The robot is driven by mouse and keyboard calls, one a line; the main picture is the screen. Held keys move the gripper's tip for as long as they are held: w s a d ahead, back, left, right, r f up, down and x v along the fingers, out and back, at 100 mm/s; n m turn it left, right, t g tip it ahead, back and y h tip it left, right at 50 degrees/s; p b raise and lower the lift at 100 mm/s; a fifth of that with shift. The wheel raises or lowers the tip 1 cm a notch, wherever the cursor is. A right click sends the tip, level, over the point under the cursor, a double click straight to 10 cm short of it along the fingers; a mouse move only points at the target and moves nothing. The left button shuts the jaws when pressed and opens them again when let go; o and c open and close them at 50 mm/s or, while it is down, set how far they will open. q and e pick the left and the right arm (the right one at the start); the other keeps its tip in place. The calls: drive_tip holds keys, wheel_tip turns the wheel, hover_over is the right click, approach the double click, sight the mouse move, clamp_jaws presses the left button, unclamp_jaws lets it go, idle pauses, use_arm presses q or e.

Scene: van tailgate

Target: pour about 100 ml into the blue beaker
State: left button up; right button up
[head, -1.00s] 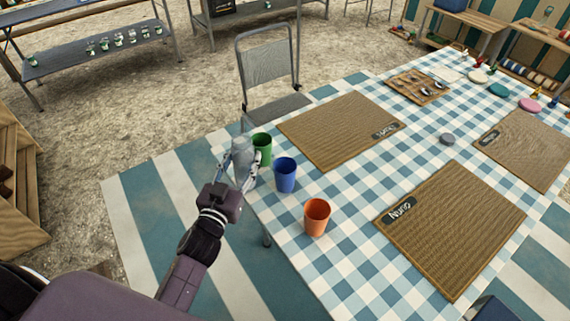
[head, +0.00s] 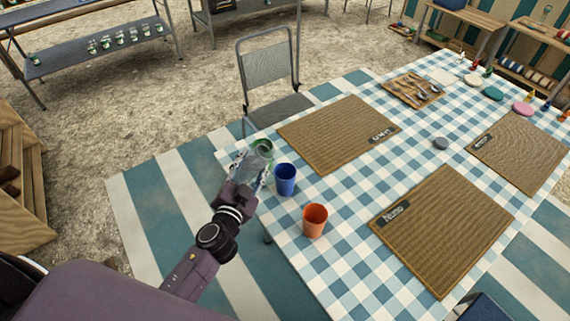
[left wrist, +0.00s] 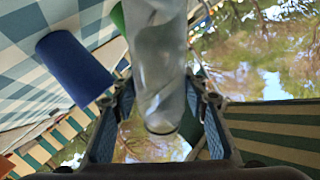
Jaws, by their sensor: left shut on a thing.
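The blue beaker (head: 285,179) stands upright on the checked table near its left edge; it also shows, slanted, at the left of the left wrist view (left wrist: 75,70). My left gripper (head: 250,170) is shut on a clear, greyish bottle (left wrist: 160,70), which passes between its fingers. In the head view the bottle looks tilted, left of the blue beaker and apart from it. The green beaker (head: 264,162) is partly hidden behind the bottle. The liquid level in the bottle and the inside bottom of the blue beaker cannot be made out. My right gripper is out of view.
An orange beaker (head: 314,220) stands on the checked table (head: 345,192), nearer than the blue one. Woven placemats (head: 340,134) and a cutlery tray (head: 412,90) lie to the right. A grey chair (head: 270,75) stands at the table's far left side.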

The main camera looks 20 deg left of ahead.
use_arm(q)
drive_tip(key=shift+f+m, duration=0.6)
drive_tip(key=shift+f, duration=0.15)
drive_tip(key=shift+f+m+g+y, duration=0.3)
drive_tip(key=m+p, duration=0.1)
drive_tip(key=p, duration=0.2)
drive_tip(key=r+m+p, duration=0.1)
drive_tip(key=p, duration=0.2)
drive_tip(key=shift+a+r+y, duration=0.3)
drive_tip(key=shift+f+m+g+y+p, duration=0.2)
drive_tip(key=shift+m+g+y+p, duration=0.15)
drive_tip(key=shift+m+p, duration=0.6)
drive_tip(key=shift+s+f, duration=0.1)
drive_tip(key=shift+f, duration=0.1)
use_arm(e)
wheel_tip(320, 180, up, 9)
use_arm(q)
drive_tip(key=shift+d+r+m+g+y+p, duration=0.3)
drive_tip(key=shift+r+m+p, duration=0.35)
drive_tip(key=shift+p, duration=0.45)
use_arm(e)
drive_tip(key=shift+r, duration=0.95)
